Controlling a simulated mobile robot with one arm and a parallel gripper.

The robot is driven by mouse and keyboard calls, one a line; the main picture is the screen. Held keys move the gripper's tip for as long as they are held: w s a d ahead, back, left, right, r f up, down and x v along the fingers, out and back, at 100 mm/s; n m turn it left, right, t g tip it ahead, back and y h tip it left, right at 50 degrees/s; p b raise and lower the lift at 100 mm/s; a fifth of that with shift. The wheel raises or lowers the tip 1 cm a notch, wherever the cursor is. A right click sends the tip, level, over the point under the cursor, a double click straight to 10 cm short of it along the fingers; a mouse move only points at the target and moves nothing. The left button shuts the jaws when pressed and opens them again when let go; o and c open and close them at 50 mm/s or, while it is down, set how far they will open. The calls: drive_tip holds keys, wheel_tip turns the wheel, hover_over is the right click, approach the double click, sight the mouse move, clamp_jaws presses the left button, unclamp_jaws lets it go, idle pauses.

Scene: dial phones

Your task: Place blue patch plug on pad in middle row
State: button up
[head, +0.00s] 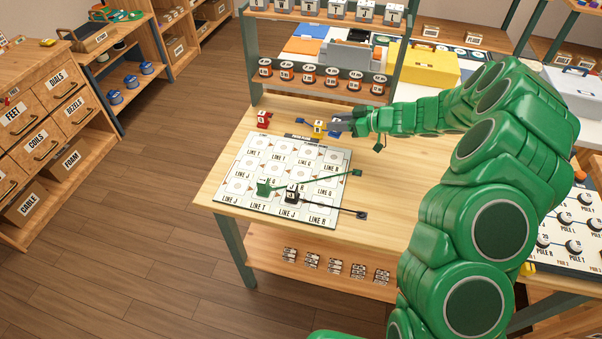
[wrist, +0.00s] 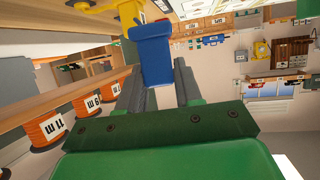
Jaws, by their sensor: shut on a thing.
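The blue patch plug (wrist: 152,55) is between the fingers of my gripper (wrist: 158,88) in the wrist view. My gripper is shut on it. In the head view, my gripper (head: 342,121) is above the table, just beyond the far right corner of the white pad board (head: 331,221). A small blue part shows beside it, partly hidden by the gripper. The board has three rows of round pads with LINE labels. The middle-row pads look bare.
A yellow plug (head: 319,127) is close to my gripper, and a red plug (head: 263,119) is farther left. Cables from the green and black plugs cross the board's right side. A shelf with orange spools (head: 308,76) stands behind.

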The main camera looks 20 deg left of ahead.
drive_tip(key=s+d, duration=0.1)
drive_tip(key=s, duration=0.1)
drive_tip(key=s+d, duration=0.3)
drive_tip(key=s, duration=0.1)
drive_tip(key=shift+s+d+f, duration=0.3)
drive_tip(key=shift+s+d, duration=0.05)
drive_tip(key=shift+s, duration=0.05)
drive_tip(key=s+a+r+n+g, duration=0.1)
drive_tip(key=s+a+r, duration=0.25)
drive_tip(key=s, duration=0.65)
drive_tip(key=s+a+r+n+g, duration=0.15)
drive_tip(key=s+r, duration=0.35)
drive_tip(key=s, duration=0.5)
drive_tip(key=shift+m, duration=0.25)
drive_tip(key=shift+w+a+f, duration=1.1)
drive_tip(key=shift+w+f, duration=0.4)
drive_tip(key=shift+w, duration=0.5)
drive_tip(key=shift+w+a+f, duration=1.15)
drive_tip(key=shift+w+f, duration=0.4)
drive_tip(key=shift+w, duration=0.45)
drive_tip(key=shift+w+a+f, duration=1.1)
drive_tip(key=shift+w+f, duration=0.4)
drive_tip(key=shift+w, duration=0.5)
drive_tip(key=shift+w+a+f, duration=0.1)
drive_tip(key=shift+w+f, duration=0.15)
drive_tip(key=shift+f, duration=1.5)
drive_tip(key=o, duration=1)
drive_tip(key=shift+f, duration=0.1)
